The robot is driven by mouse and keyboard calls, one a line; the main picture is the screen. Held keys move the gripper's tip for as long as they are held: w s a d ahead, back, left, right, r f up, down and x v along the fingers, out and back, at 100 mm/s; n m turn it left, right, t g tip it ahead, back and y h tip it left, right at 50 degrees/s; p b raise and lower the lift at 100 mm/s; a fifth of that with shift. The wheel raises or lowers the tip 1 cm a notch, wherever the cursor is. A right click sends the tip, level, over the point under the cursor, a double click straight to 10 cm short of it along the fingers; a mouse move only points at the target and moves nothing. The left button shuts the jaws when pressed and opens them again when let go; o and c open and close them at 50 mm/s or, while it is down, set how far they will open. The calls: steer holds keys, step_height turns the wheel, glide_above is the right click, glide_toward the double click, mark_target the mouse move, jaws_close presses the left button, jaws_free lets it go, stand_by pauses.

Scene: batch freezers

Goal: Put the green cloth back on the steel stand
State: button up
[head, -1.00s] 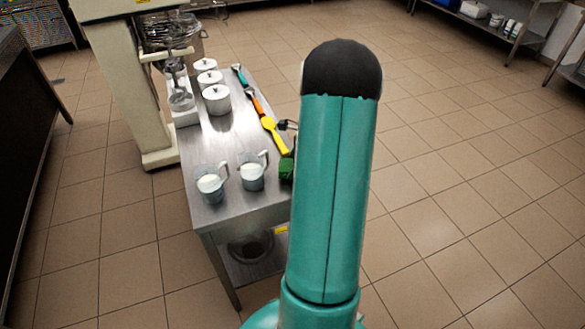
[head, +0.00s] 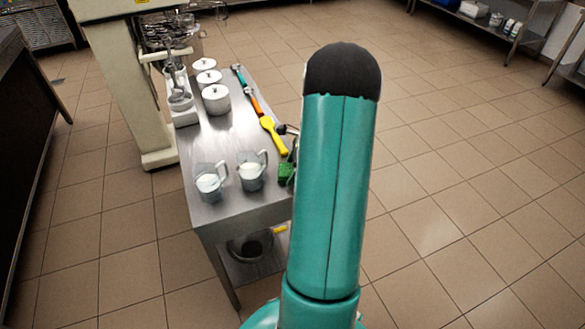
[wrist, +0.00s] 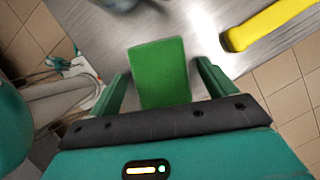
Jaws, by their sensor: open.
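The green cloth (head: 285,173) is a small folded block at the right edge of the steel stand's top (head: 235,150), beside a white-filled jug. In the wrist view the cloth (wrist: 160,72) lies between the two fingers of my gripper (wrist: 162,72), with a gap on each side. My gripper is open. The steel top (wrist: 205,22) shows behind the cloth. Whether the cloth's lower end rests fully on the steel is hidden by my gripper. In the head view my arm covers most of my gripper.
Two clear jugs with white contents (head: 252,171) (head: 210,183) stand left of the cloth. A yellow utensil (head: 273,135) lies just behind it, with orange and teal ones farther back. White lidded pots (head: 216,98) and a mixer (head: 130,85) are beyond. Tiled floor is free on the right.

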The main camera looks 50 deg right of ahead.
steer(key=v, duration=1.2)
steer(key=w+a+r+n, duration=0.5)
steer(key=a+r+n, duration=0.15)
steer(key=a, duration=0.45)
steer(key=a+r+n+h, duration=0.1)
steer(key=a+r+n, duration=0.2)
steer(key=a, duration=0.4)
steer(key=a+r+n+h, duration=0.1)
steer(key=a+r+n, duration=0.25)
steer(key=a, duration=0.25)
steer(key=s+a+r+n+t, duration=0.1)
steer(key=s+a+n, duration=0.3)
steer(key=a+n, duration=0.3)
steer(key=s+a+r+n+t, duration=0.1)
steer(key=s+a+n, duration=0.4)
steer(key=a, duration=0.8)
steer(key=n, duration=0.3)
steer(key=shift+s+r+n+h, duration=0.15)
steer(key=shift+r+n+h, duration=0.15)
steer(key=shift+r+h, duration=0.1)
steer(key=shift+d, duration=0.1)
